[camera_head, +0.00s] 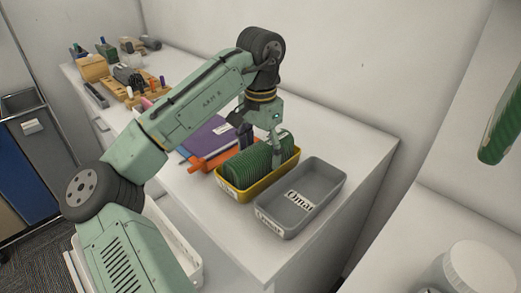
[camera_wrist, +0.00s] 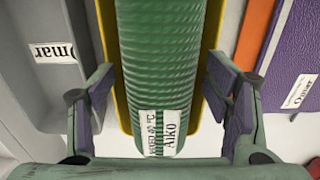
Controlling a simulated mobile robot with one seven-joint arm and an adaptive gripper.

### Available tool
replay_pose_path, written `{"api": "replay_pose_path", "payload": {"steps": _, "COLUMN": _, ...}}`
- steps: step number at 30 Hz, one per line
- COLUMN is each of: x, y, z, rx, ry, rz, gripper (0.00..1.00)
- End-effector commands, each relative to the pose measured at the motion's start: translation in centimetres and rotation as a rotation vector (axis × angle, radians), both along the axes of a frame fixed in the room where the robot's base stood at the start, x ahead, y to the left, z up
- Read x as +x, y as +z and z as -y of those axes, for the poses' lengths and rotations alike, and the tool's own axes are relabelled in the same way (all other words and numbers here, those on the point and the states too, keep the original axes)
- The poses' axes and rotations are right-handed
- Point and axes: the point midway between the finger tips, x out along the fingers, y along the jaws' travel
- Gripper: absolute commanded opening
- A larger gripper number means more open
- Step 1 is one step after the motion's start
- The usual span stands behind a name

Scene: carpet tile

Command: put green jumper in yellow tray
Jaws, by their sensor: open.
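The green jumper (camera_head: 254,163) is a ribbed roll lying lengthwise in the yellow tray (camera_head: 262,192). In the wrist view the jumper (camera_wrist: 160,60) runs away from me with a white label reading "Aiko" at its near end. The yellow tray's side (camera_wrist: 212,40) shows along it. My gripper (camera_head: 262,143) is open over the tray, its fingers pointing down. In the wrist view the gripper (camera_wrist: 162,98) has one finger on each side of the jumper, with gaps between. The jumper's underside is hidden.
An empty grey tray (camera_head: 323,181) labelled "Omar" stands right beside the yellow one. A purple folder (camera_head: 207,138) and an orange item (camera_head: 197,166) lie to the left. Wooden holders and small items (camera_head: 92,68) fill the far end. The table right of the grey tray is clear.

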Motion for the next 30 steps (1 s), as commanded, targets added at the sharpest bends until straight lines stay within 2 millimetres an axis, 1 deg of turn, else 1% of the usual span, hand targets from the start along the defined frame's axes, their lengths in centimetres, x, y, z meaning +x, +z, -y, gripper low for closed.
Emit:
{"api": "replay_pose_path", "payload": {"steps": 5, "x": 0.0, "y": 0.1, "z": 0.0, "rx": 0.000, "ry": 0.000, "rz": 0.000, "gripper": 0.71}}
{"api": "replay_pose_path", "payload": {"steps": 8, "x": 0.0, "y": 0.6, "z": 0.0, "rx": 0.001, "ry": 0.000, "rz": 0.001, "gripper": 0.71}}
{"api": "replay_pose_path", "payload": {"steps": 11, "x": 0.1, "y": 2.0, "z": 0.0, "rx": 0.003, "ry": 0.001, "rz": 0.003, "gripper": 0.71}}
{"api": "replay_pose_path", "payload": {"steps": 18, "x": 0.1, "y": 7.2, "z": 0.0, "rx": 0.005, "ry": 0.003, "rz": 0.005, "gripper": 0.71}}
{"api": "replay_pose_path", "payload": {"steps": 21, "x": 0.1, "y": 9.1, "z": 0.0, "rx": 0.004, "ry": 0.003, "rz": 0.004, "gripper": 0.71}}
{"api": "replay_pose_path", "payload": {"steps": 25, "x": 0.0, "y": 11.0, "z": 0.0, "rx": 0.002, "ry": 0.001, "rz": 0.001, "gripper": 0.71}}
{"api": "replay_pose_path", "payload": {"steps": 30, "x": 0.0, "y": 12.1, "z": 0.0, "rx": 0.001, "ry": 0.000, "rz": 0.000, "gripper": 0.71}}
